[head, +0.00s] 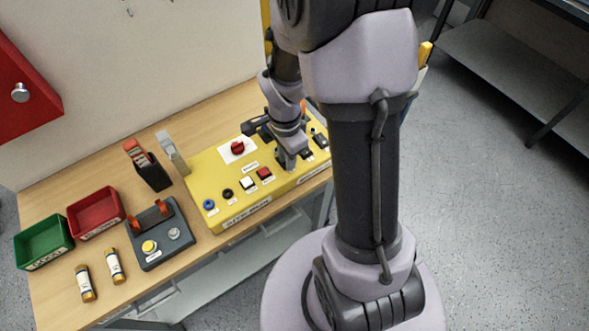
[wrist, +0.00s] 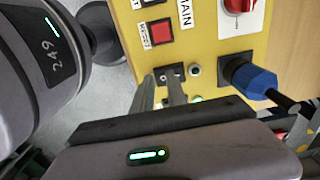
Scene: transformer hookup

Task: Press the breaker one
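The yellow control panel (head: 205,175) lies on the wooden bench in the head view. In the wrist view a small black rocker switch (wrist: 172,74) sits in its face, just beyond my fingertips. I cannot read a label that marks it as breaker one. Black switches also show in the head view, one (head: 306,155) just right of my gripper (head: 285,163). In the wrist view my gripper (wrist: 161,82) has its two fingers a little apart with nothing between them. The fingertips partly cover the switch's surroundings; I cannot tell whether they touch it.
A red button (wrist: 160,32), a small round lamp or socket (wrist: 195,70), a red rotary knob (wrist: 238,4) and a protruding blue plug (wrist: 252,78) surround the fingers. A red bin (head: 96,212), green bin (head: 44,242) and grey two-button box (head: 160,235) stand left.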

